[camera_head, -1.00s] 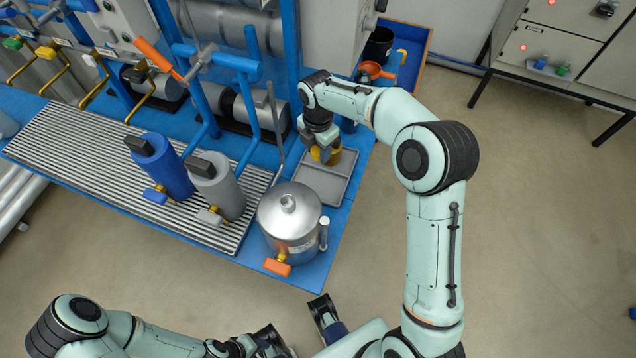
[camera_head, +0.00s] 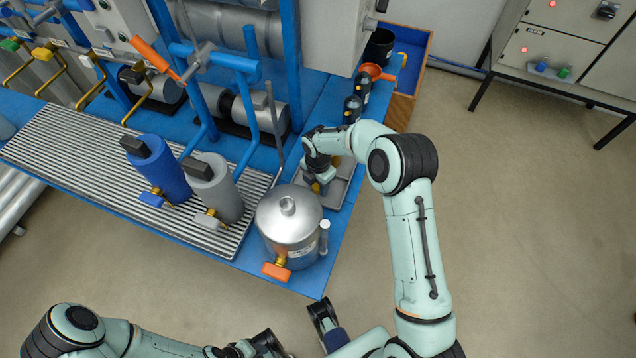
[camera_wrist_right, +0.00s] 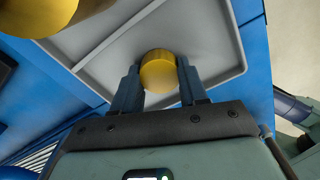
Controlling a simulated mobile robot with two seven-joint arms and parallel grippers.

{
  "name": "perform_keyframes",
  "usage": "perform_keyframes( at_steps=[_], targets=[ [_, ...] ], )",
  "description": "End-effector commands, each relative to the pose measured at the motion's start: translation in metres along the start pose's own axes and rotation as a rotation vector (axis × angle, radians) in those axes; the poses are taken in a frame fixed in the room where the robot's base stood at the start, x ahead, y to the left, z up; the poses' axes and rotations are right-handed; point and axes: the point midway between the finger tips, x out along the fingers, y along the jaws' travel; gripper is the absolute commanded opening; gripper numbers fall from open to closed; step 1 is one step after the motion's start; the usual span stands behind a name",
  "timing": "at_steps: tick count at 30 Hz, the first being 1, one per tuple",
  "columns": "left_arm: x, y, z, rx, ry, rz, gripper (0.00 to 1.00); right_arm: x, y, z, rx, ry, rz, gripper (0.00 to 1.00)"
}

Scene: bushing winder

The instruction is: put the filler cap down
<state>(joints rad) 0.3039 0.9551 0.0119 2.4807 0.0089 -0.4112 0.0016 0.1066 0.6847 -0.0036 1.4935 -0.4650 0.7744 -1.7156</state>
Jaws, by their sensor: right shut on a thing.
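My right gripper (camera_head: 318,186) is over the grey tray (camera_head: 339,192) in the head view. In the right wrist view, its two dark fingers (camera_wrist_right: 158,85) are shut on the yellow filler cap (camera_wrist_right: 158,72), one on each side. The cap is in front of the grey tray (camera_wrist_right: 205,45); whether it touches the tray floor I cannot tell. In the head view the gripper and wrist hide most of the cap. My left gripper (camera_head: 262,346) is at the bottom edge, partly cut off, and its jaw opening is unclear.
A silver tank (camera_head: 288,225) with an orange-handled valve stands close left of the tray. Another yellow piece (camera_wrist_right: 40,15) shows at the wrist view's top left. Dark bottles (camera_head: 352,108) and an orange funnel (camera_head: 376,72) are behind the tray. The bench's right edge is near.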

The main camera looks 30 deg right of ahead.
Motion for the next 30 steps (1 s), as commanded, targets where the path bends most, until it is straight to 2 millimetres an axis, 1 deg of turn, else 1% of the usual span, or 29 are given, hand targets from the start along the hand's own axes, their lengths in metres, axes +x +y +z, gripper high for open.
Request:
perform_keyframes(
  at_steps=[6, 10, 11, 12, 13, 20, 23, 26, 30],
  targets=[
    [0.000, 0.000, 0.000, 0.000, 0.000, 0.000, 0.43, -0.001, 0.000, 0.001, 0.001, -0.001, 0.001, 0.06],
    [0.002, 0.000, -0.001, 0.000, 0.003, 0.001, 0.43, 0.004, 0.000, 0.000, 0.001, -0.001, 0.001, 0.06],
    [0.001, 0.000, -0.001, 0.000, 0.003, 0.001, 0.43, 0.003, 0.000, 0.000, 0.001, -0.001, 0.001, 0.52],
    [0.001, 0.000, -0.001, 0.000, 0.003, 0.001, 0.43, 0.002, 0.000, 0.000, 0.001, -0.001, 0.001, 0.65],
    [0.001, 0.000, -0.001, 0.000, 0.003, 0.001, 0.43, 0.002, 0.000, 0.000, 0.001, -0.001, 0.001, 0.68],
    [0.001, 0.000, -0.001, 0.000, 0.003, 0.001, 0.43, 0.002, 0.000, 0.000, 0.001, 0.000, 0.001, 0.68],
    [-0.001, 0.001, 0.000, 0.000, 0.001, 0.001, 0.43, -0.002, 0.000, 0.000, 0.001, -0.001, 0.001, 0.68],
    [-0.002, 0.001, 0.001, 0.000, -0.001, 0.000, 0.43, -0.012, 0.001, 0.001, 0.002, -0.001, 0.004, 0.68],
    [-0.004, 0.001, 0.002, 0.000, -0.005, -0.001, 0.43, -0.040, 0.001, 0.001, 0.002, -0.002, 0.005, 0.68]
  ],
)
